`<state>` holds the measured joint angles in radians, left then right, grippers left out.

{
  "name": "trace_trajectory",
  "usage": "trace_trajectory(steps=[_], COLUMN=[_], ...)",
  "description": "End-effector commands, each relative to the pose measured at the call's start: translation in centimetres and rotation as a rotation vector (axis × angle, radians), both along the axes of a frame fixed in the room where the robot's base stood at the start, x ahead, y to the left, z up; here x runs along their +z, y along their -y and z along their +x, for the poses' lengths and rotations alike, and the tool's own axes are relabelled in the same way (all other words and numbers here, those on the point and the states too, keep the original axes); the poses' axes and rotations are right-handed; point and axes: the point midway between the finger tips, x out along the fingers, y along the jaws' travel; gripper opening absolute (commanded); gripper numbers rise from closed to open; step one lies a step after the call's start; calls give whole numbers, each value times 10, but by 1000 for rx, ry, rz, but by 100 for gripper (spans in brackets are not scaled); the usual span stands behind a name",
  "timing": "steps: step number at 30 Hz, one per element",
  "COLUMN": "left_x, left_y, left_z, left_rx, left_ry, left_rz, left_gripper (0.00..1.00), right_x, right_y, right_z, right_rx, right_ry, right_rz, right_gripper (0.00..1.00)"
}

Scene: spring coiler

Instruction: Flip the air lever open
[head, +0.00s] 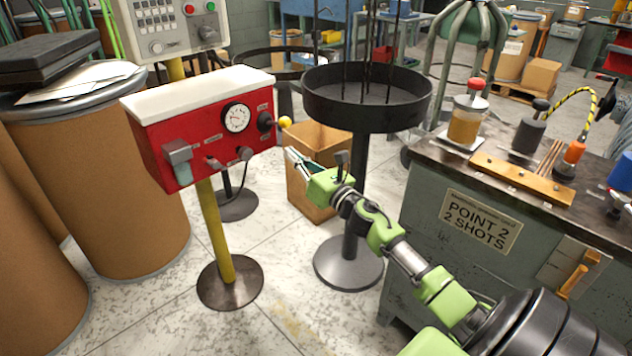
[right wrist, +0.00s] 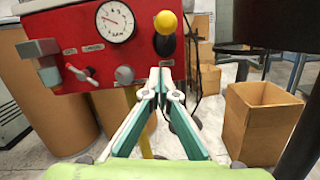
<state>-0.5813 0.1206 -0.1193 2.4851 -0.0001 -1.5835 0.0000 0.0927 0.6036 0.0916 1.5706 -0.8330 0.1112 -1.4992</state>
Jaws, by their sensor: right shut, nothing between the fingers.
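A red control box (head: 205,128) with a white top stands on a yellow post. On its right end a black hub (head: 265,121) carries a lever with a yellow ball knob (head: 285,122). The knob shows in the right wrist view (right wrist: 165,22), just above the hub. My left gripper is out of view.
A round gauge (head: 236,117) is on the box front. A cardboard box (head: 312,192) stands behind my right gripper. A black round tray (head: 367,118) on a stand is close on the right. Brown drums (head: 105,190) stand left. A grey workbench (head: 480,225) is at the right.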

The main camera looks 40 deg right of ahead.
Motion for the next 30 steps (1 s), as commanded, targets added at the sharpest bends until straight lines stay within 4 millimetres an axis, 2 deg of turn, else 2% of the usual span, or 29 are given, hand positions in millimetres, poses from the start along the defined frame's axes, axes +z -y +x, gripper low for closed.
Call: trace_trajectory(steps=[1,9,15,21,30], left_x=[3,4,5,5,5], left_y=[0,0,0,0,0], left_z=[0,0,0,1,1], left_rx=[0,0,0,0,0], left_ry=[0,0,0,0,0], left_rz=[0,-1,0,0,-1], left_gripper=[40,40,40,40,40], right_x=[1,-4,-5,-5,-5], right_y=[0,2,3,3,3], right_z=[-10,-56,-80,-89,-89], right_rx=[0,-1,-2,0,-1], right_ry=[-3,-3,-2,-1,-1], right_rz=[-1,-1,0,-1,-2], right_gripper=[0,0,0,0,0])
